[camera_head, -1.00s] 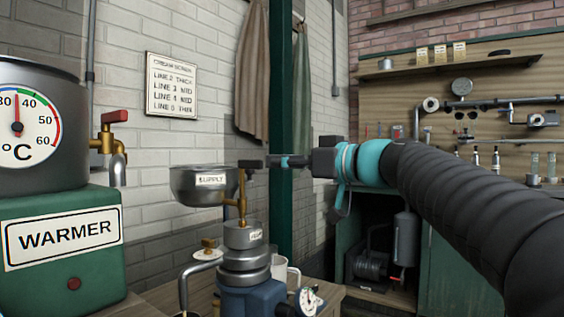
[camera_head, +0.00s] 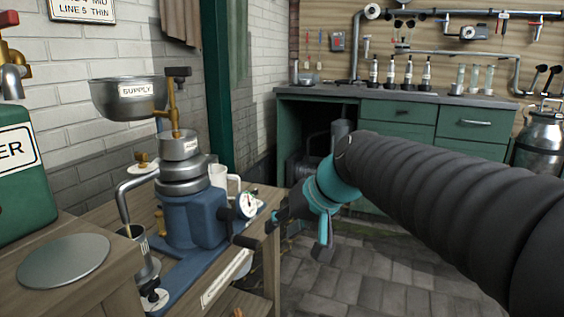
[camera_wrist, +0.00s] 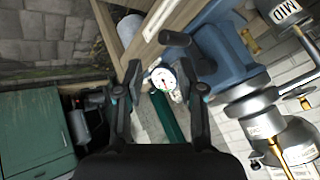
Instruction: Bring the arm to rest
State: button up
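My arm reaches in from the right in the head view. My gripper (camera_head: 281,216) is beside the right side of the blue machine (camera_head: 196,222), low over the bench edge. In the wrist view my gripper (camera_wrist: 160,72) has its two dark fingers spread apart with nothing between them. The white dial gauge (camera_wrist: 162,80) shows beyond the gap between the fingers. A dark crank handle (camera_wrist: 175,38) of the machine is close to the fingertips; I cannot tell whether they touch. The steel supply bowl (camera_head: 128,97) and its brass valve stand above the machine.
The wooden bench (camera_head: 92,298) carries the machine, a white mug (camera_head: 218,176) and a steel cup (camera_head: 143,262) under the spout. The green warmer (camera_head: 25,168) is at the left. Open paved floor (camera_head: 345,287) lies right of the bench, before green cabinets (camera_head: 398,122).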

jog(key=s+d+f+m+h+p, duration=0.1)
jog(key=s+d+f+h+p, duration=0.1)
jog(key=s+d, duration=0.5)
jog(key=s+d+f+m+h+p, duration=0.1)
jog(key=s+d+f+h+p, duration=0.2)
jog(key=s+d, duration=0.5)
jog(key=s+f+h, duration=0.1)
jog(key=s, duration=0.2)
jog(key=shift+s+d+p, duration=0.15)
jog(key=shift+s+p, duration=0.15)
jog(key=shift+s, duration=0.05)
